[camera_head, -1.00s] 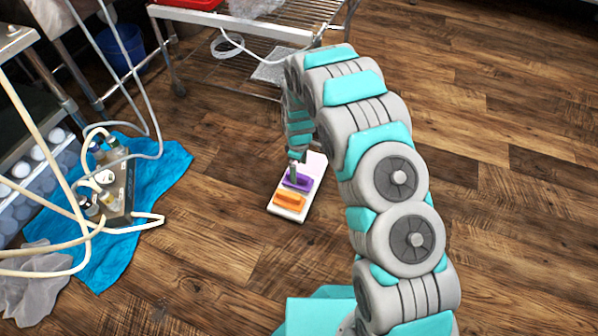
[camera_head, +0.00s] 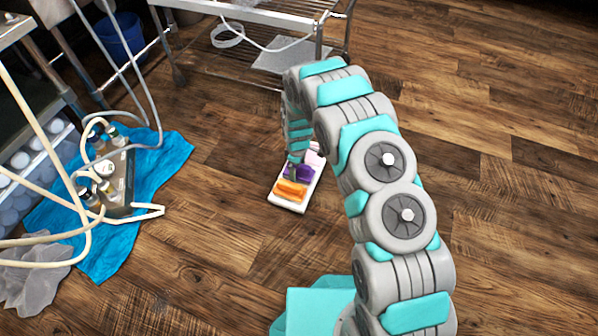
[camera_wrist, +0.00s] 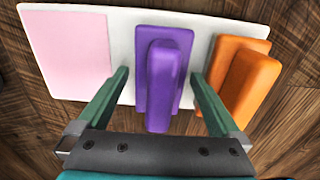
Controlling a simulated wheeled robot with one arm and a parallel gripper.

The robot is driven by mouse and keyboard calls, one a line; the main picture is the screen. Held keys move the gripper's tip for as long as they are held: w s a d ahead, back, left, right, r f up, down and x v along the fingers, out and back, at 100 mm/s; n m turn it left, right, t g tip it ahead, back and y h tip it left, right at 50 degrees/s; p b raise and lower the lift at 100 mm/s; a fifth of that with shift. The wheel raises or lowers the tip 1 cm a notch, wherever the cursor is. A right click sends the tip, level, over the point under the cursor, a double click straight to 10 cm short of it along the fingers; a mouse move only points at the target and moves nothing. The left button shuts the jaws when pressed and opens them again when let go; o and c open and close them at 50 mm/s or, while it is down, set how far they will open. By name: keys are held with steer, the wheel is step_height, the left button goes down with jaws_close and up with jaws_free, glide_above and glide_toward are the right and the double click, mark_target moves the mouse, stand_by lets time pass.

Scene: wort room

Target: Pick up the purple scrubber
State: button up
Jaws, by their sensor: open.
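The purple scrubber (camera_wrist: 163,75) lies on a white board (camera_wrist: 205,22) on the floor, with its raised handle facing up. In the wrist view, my gripper (camera_wrist: 161,80) is open, with one green finger on each side of the scrubber and a gap visible on both sides. In the head view, the purple scrubber (camera_head: 299,172) is partly hidden by my gripper (camera_head: 296,178), which points down at it. An orange scrubber (camera_wrist: 242,75) lies beside it on the board, just outside the right finger. It also shows in the head view (camera_head: 290,190).
A pink patch (camera_wrist: 65,55) covers the board's other end. A wire rack cart (camera_head: 262,50) stands behind. At left, a bottle unit (camera_head: 118,180) with hoses sits on a blue cloth (camera_head: 165,155). The wooden floor at right is clear.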

steer(key=shift+c, duration=0.4)
steer(key=c, duration=1.4)
steer(key=shift+r, duration=0.15)
